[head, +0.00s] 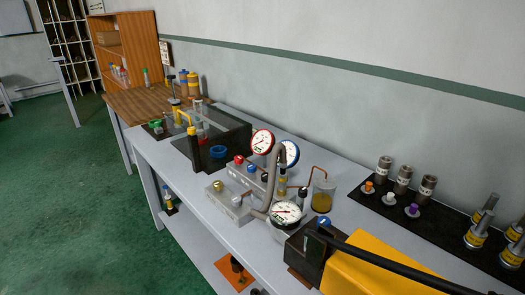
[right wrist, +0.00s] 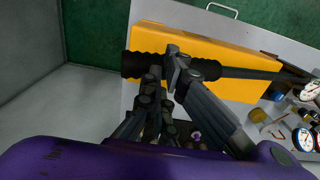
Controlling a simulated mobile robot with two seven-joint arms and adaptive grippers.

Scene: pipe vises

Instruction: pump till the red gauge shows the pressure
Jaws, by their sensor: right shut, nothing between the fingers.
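The red-rimmed gauge (head: 262,141) stands upright on the table in the head view, left of a blue-rimmed gauge (head: 290,153). Its needle is too small to read. The pump has a yellow body (head: 365,272) and a long black lever (head: 400,264) slanting down to the lower right edge. In the right wrist view the lever (right wrist: 245,73) crosses the yellow body (right wrist: 220,42) and ends in a ribbed black grip (right wrist: 138,65). My right gripper (right wrist: 173,68) is shut and empty, its tips at the lever beside the grip; contact is unclear. My left gripper is out of view.
A third gauge (head: 286,213) stands beside the pump's dark head. A glass jar (head: 323,194) and metal blocks (head: 231,202) sit near it. Metal cylinders on a black mat (head: 450,230) line the back right. Green floor (head: 85,190) lies open in front.

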